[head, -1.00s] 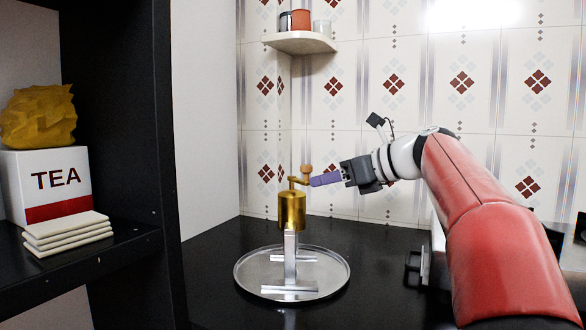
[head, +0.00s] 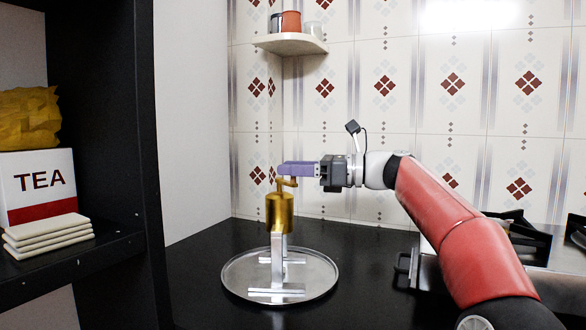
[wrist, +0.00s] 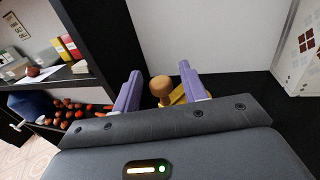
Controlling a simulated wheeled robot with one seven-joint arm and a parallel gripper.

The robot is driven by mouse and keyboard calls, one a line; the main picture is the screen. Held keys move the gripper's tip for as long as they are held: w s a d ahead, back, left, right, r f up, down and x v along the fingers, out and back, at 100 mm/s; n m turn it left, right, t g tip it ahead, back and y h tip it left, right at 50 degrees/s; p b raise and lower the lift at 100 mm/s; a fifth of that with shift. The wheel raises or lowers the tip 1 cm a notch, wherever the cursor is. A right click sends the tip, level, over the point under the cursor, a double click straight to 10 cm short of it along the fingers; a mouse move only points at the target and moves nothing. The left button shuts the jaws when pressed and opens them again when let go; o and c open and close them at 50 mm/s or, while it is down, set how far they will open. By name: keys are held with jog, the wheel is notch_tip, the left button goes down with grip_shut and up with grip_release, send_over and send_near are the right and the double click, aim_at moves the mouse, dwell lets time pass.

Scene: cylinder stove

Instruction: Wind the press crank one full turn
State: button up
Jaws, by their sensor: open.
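The press (head: 280,214) has a brass cylinder on a silver stand, upright on a round metal tray (head: 233,289). Its crank (head: 288,183) is a brass arm on top. The crank's wooden knob (wrist: 160,87) shows in the wrist view between the two purple fingers, with a gap on each side, and the brass arm (wrist: 178,95) runs to the right behind it. My gripper (wrist: 157,82) is open around the knob and not closed on it. In the head view my gripper (head: 284,168) lies level just above the crank and hides the knob.
A black shelf at left holds a TEA box (head: 40,184) and stacked pale slabs (head: 48,235). A stove (head: 520,245) stands at right behind my arm. A small corner shelf (head: 290,43) with cups is high on the wall. The dark counter around the tray is clear.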

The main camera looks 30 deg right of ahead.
jog(key=shift+w+a, duration=0.15)
jog(key=shift+c, duration=0.3)
grip_shut()
jog(key=shift+a+f+t+b, duration=0.2)
jog(key=shift+t+b, duration=0.1)
jog(key=shift+b, duration=0.35)
jog(key=shift+a+f+m+t+h+b, duration=0.15)
jog(key=shift+a+m+t+h+b, duration=0.15)
jog(key=shift+m+t+h+b, duration=0.8)
jog(key=shift+a+r+m+t+h+b, duration=0.25)
jog(key=shift+r+m+t+h+b, duration=0.2)
jog(key=shift+h+b, duration=0.3)
